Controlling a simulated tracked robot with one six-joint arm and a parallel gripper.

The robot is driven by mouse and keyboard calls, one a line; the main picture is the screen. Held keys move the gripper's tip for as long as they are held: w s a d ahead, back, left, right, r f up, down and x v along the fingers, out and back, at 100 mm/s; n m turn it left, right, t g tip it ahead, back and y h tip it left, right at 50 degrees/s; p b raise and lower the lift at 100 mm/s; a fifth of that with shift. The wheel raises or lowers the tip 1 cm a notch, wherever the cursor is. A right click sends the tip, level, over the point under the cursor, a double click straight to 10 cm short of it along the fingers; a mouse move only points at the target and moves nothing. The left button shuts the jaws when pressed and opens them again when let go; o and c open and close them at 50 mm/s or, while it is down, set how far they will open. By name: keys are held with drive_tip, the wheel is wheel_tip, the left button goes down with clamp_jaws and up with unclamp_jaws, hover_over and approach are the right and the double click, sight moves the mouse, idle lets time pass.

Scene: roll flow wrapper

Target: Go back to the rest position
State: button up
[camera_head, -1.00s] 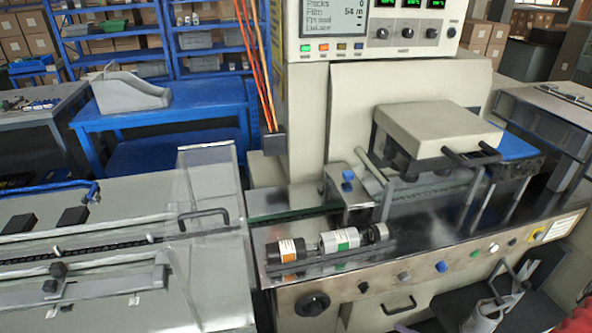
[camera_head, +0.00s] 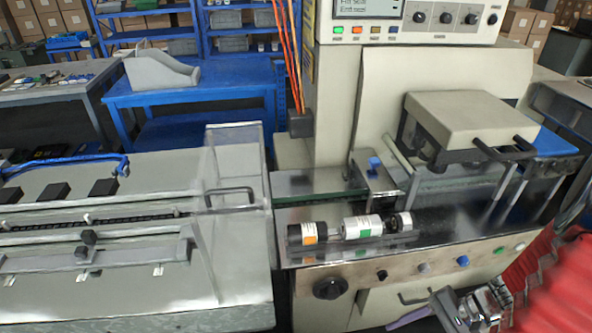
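My gripper (camera_head: 468,308) shows at the bottom right edge, low in front of the flow wrapper (camera_head: 440,190), as a grey metal part partly cut off by the frame. Its fingers cannot be made out clearly, so I cannot tell whether it is open or shut or holds anything. A red ribbed sleeve, likely on my arm, fills the lower right corner. The gripper looks apart from the cylinders on the machine's deck.
Black, white and dark cylinders (camera_head: 362,227) lie in a row on the metal deck. The clear-guarded infeed conveyor (camera_head: 110,270) fills the left. A knob (camera_head: 330,289) and buttons line the front panel. A blue table (camera_head: 205,90) with a grey holder (camera_head: 160,72) stands behind.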

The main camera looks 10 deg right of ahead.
drive_tip(key=w+a+r+n+h, duration=0.2)
drive_tip(key=r+n+h, duration=0.15)
drive_tip(key=r, duration=0.35)
drive_tip(key=w+a+r+n+h, duration=0.1)
drive_tip(key=r+n+h, duration=0.2)
drive_tip(key=r+h, duration=0.3)
drive_tip(key=a+r+n+t, duration=0.4)
drive_tip(key=a+r+n, duration=0.1)
drive_tip(key=a+r, duration=0.5)
wheel_tip(320, 180, up, 2)
drive_tip(key=shift+w+a+r+t+y, duration=0.15)
drive_tip(key=shift+w+a+t+y, duration=0.15)
drive_tip(key=shift+w+y, duration=0.05)
drive_tip(key=shift+n, duration=0.25)
drive_tip(key=shift+c, duration=0.2)
idle(0.4)
